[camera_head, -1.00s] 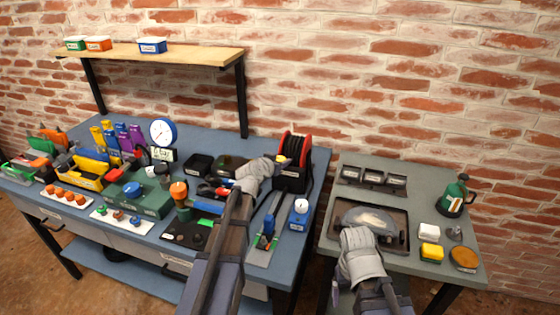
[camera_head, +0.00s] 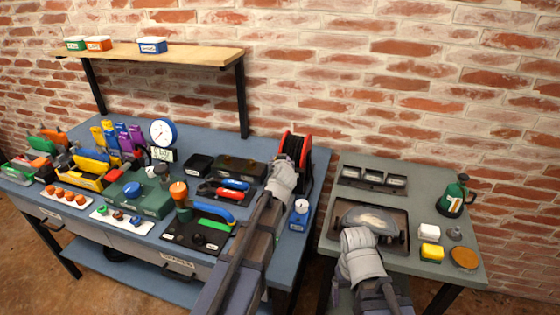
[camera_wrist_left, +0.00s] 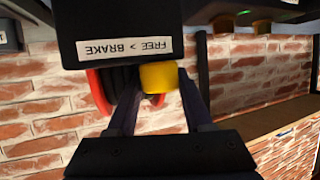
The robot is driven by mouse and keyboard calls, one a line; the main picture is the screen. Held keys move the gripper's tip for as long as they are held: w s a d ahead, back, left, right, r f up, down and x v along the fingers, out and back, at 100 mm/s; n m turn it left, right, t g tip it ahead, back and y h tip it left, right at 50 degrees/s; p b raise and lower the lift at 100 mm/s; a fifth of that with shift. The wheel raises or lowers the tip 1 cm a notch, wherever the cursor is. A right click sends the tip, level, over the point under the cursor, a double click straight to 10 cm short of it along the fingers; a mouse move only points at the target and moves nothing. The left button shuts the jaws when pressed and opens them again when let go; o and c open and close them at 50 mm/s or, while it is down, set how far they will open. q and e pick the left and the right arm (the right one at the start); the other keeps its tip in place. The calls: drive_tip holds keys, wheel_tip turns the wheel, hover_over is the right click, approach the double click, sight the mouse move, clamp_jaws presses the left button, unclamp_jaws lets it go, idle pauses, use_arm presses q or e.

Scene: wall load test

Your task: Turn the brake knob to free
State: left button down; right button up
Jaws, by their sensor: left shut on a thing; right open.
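The cable reel with red flanges (camera_head: 306,152) stands at the right back of the blue bench. In the left wrist view its dark housing (camera_wrist_left: 115,18) carries a white label reading "FREE > BRAKE" (camera_wrist_left: 125,48). The yellow brake knob (camera_wrist_left: 159,77) sits just by the label. My left gripper (camera_wrist_left: 160,92) has one finger on each side of the knob and is shut on it. In the head view my left gripper (camera_head: 286,162) reaches the reel's front and hides the knob. My right gripper (camera_head: 357,236) is open, at the front of the tray; its fingertips are hard to make out.
The dark tray (camera_head: 402,220) on the grey side table holds a clear, rounded thing. A blue box with a white dial (camera_head: 299,220) stands right of my left arm. Tools and bins crowd the bench's left. A wooden shelf (camera_head: 170,55) hangs above.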

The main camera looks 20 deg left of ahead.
use_arm(q)
drive_tip(key=shift+d+n+g+y, duration=0.1)
drive_tip(key=shift+n+g+y, duration=0.8)
drive_tip(key=shift+n+y, duration=0.8)
drive_tip(key=shift+s+f, duration=0.1)
drive_tip(key=shift+c, duration=1.5)
unclamp_jaws()
drive_tip(key=p+v, duration=0.3)
drive_tip(key=v, duration=0.4)
drive_tip(key=shift+s+d, duration=0.2)
drive_tip(key=shift+d, duration=0.05)
